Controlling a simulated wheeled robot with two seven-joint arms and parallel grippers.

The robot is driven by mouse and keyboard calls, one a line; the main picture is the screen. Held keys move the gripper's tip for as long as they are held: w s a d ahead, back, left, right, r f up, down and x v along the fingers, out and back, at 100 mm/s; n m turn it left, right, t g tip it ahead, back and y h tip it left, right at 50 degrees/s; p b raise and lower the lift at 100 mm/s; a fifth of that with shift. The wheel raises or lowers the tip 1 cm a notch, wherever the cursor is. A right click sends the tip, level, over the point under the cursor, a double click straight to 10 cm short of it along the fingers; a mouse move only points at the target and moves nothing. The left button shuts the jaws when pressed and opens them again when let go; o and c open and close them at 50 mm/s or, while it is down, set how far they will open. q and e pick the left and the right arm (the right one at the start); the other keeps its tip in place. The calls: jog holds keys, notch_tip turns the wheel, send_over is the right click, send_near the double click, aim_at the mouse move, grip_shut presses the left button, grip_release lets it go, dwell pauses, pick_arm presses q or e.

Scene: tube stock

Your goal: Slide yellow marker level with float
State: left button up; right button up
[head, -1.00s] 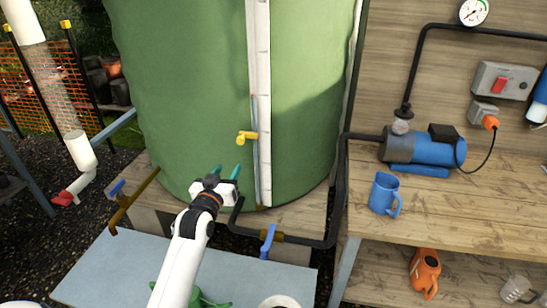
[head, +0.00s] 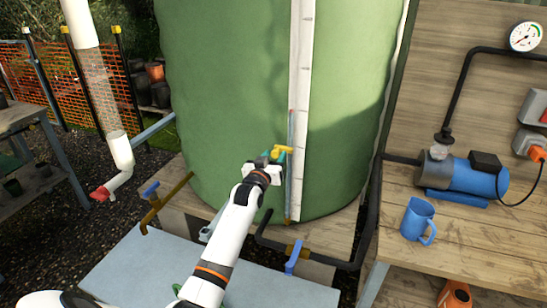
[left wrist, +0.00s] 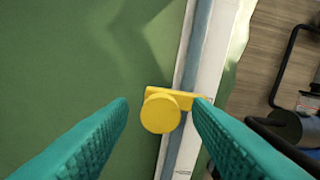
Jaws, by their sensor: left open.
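The yellow marker (head: 285,149) sits on the slim clear sight tube (head: 290,190), beside the white scale strip (head: 300,60) on the green tank. In the left wrist view the marker's round knob (left wrist: 160,114) shows between the two teal fingers, with its flat plate reaching right behind the right fingertip. My left gripper (head: 272,155) is open around the knob, with a gap on the left side; I cannot tell whether the right finger touches. A small reddish spot (head: 291,111) shows higher on the tube; I cannot tell if it is the float. My right gripper is out of view.
The green tank (head: 225,90) stands on a wooden platform. A blue-handled valve (head: 293,260) and black pipe (head: 330,258) lie below right. A workbench with a blue mug (head: 417,220) and blue pump (head: 465,176) is at right. A grey-blue tabletop (head: 130,265) is in front.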

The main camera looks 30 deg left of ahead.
pick_arm(q)
grip_shut()
notch_tip(320, 180, up, 12)
jog(key=p, duration=0.9)
jog(key=shift+r+p, duration=0.2)
jog(key=shift+p, duration=0.1)
grip_release()
jog(key=shift+f, duration=0.1)
